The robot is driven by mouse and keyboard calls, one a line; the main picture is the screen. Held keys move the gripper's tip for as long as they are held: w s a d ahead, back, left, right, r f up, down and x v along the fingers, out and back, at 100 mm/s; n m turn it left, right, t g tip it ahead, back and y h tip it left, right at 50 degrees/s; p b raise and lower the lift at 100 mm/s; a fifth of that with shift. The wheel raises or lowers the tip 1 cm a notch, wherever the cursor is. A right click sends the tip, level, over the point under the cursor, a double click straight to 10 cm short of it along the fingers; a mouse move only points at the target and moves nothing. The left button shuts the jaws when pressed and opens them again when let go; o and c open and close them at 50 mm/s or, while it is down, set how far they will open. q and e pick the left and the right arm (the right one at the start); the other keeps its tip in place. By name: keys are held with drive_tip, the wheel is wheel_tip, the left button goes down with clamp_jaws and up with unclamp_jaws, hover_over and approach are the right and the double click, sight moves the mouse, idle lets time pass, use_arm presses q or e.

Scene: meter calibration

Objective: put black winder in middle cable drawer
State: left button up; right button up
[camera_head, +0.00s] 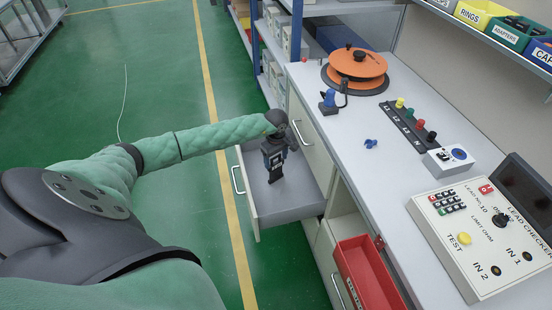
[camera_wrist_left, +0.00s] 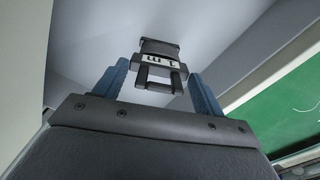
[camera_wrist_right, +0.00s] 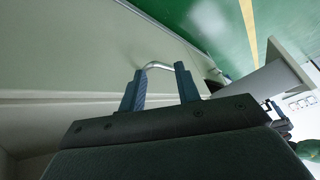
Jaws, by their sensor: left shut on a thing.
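The black winder (camera_head: 274,172), with a white label, is in my left gripper (camera_head: 275,146) over the open grey drawer (camera_head: 300,200) in the head view. In the left wrist view the winder (camera_wrist_left: 159,50) is between the two blue fingers, its label facing the camera. The drawer floor is close behind it; I cannot tell whether it touches. My right gripper (camera_wrist_right: 160,88) shows only in its wrist view, fingers apart, with a curved silver handle (camera_wrist_right: 157,66) on a pale cabinet front at its fingertips.
A red bin (camera_head: 365,270) sits below the worktop (camera_head: 365,190) to the right of the drawer. On the worktop are an orange reel (camera_head: 358,62), a black socket strip (camera_head: 408,125) and a lead checker (camera_head: 480,235).

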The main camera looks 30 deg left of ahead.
drive_tip(key=shift+f, duration=0.15)
use_arm(q)
drive_tip(key=shift+f, duration=0.1)
drive_tip(key=o, duration=1.3)
use_arm(e)
drive_tip(key=shift+s+f, duration=0.1)
drive_tip(key=shift+f, duration=0.3)
drive_tip(key=shift+r, duration=0.1)
